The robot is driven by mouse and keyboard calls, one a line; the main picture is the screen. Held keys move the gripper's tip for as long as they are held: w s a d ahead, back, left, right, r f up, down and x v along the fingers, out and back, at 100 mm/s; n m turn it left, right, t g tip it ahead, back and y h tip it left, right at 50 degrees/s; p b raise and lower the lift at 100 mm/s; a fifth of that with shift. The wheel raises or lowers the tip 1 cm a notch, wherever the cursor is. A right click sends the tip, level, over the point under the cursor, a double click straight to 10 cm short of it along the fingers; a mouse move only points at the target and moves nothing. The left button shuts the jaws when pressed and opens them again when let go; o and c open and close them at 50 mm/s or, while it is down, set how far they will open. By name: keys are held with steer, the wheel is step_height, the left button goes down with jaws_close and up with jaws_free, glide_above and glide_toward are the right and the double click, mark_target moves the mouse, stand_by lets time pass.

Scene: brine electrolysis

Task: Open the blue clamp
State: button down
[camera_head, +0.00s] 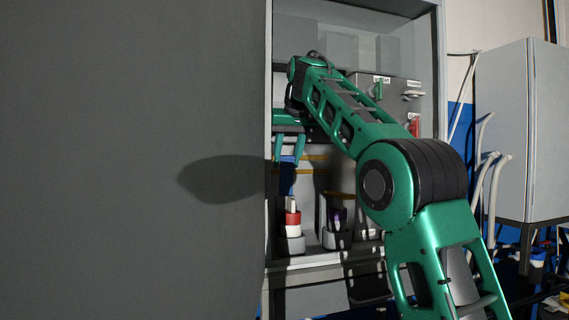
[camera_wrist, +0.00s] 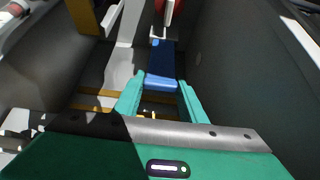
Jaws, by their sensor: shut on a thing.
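The blue clamp (camera_wrist: 161,62) is in the middle of the wrist view, a dark blue strip with a brighter blue near end. My gripper (camera_wrist: 160,86) has its two teal fingers on either side of that near end and is shut on it. In the head view the blue clamp (camera_head: 287,181) hangs below my gripper (camera_head: 288,158), inside the cabinet near its left edge. The exact contact of the fingertips is too small to make out there.
A large grey panel (camera_head: 130,160) fills the left of the head view, close beside my gripper. Below the clamp stands a red and white item in a holder (camera_head: 293,232), with another dark holder (camera_head: 336,239) to its right.

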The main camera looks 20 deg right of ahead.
steer(key=c, duration=1.1)
jaws_free()
steer(key=shift+r, duration=0.1)
steer(key=shift+v, duration=3.65)
steer(key=shift+w, duration=0.1)
